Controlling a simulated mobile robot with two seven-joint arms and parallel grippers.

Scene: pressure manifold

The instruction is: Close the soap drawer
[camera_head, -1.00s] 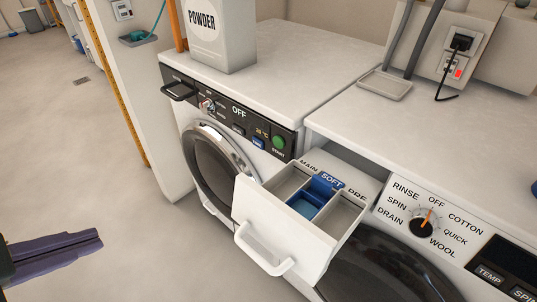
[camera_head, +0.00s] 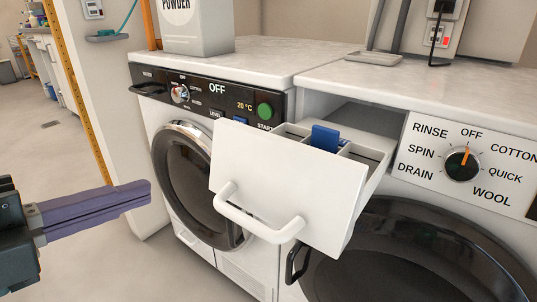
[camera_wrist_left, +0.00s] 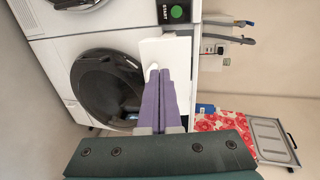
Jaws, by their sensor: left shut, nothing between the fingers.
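The white soap drawer (camera_head: 285,175) of the right washer is pulled out, with a curved white handle (camera_head: 260,225) on its front and a blue insert (camera_head: 325,138) in its middle compartment. In the left wrist view the drawer front (camera_wrist_left: 165,65) shows past my fingers. My left gripper (camera_head: 148,190) has purple fingers, which are shut and empty. It is to the left of the drawer and handle, with a gap between them in the head view. In the left wrist view its fingertips (camera_wrist_left: 166,72) overlap the drawer front; contact cannot be told. My right gripper is not in view.
The left washer (camera_head: 180,185) has a dark round door and a control panel. A powder box (camera_head: 198,28) stands on its top. The right washer has a program knob (camera_head: 462,163) and a dark door (camera_head: 400,255). Open floor lies at the left.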

